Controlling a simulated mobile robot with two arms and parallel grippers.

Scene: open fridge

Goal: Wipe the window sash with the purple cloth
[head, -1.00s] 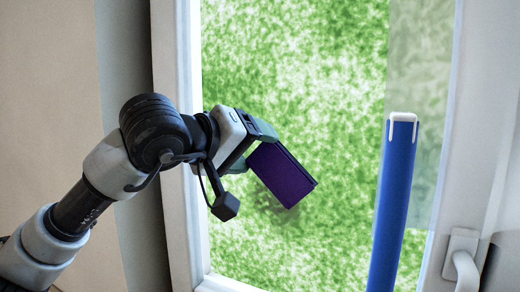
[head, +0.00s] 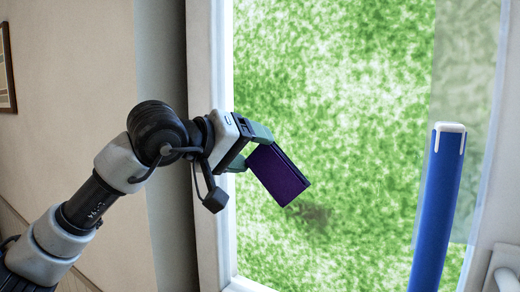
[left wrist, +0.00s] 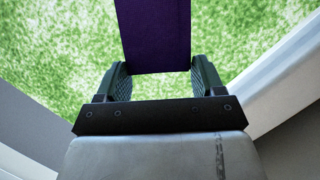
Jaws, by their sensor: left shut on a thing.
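The purple cloth (head: 278,175) is a dark, flat, stiff-looking piece held in my left gripper (head: 254,150). In the left wrist view the cloth (left wrist: 155,38) extends out between the two fingers of the left gripper (left wrist: 157,78), which is shut on it. The window sash has a white frame (head: 208,50) around a pane (head: 340,80) with green behind it. The cloth appears in front of the pane, near its left side; I cannot tell whether it touches the glass. A dark smudge (head: 315,215) shows just below and right of the cloth. My right gripper is not in view.
A blue post with a white top (head: 438,205) stands in front of the pane's right side. A white window handle (head: 507,278) is at the lower right. A beige wall (head: 70,90) with a picture frame (head: 6,70) lies to the left.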

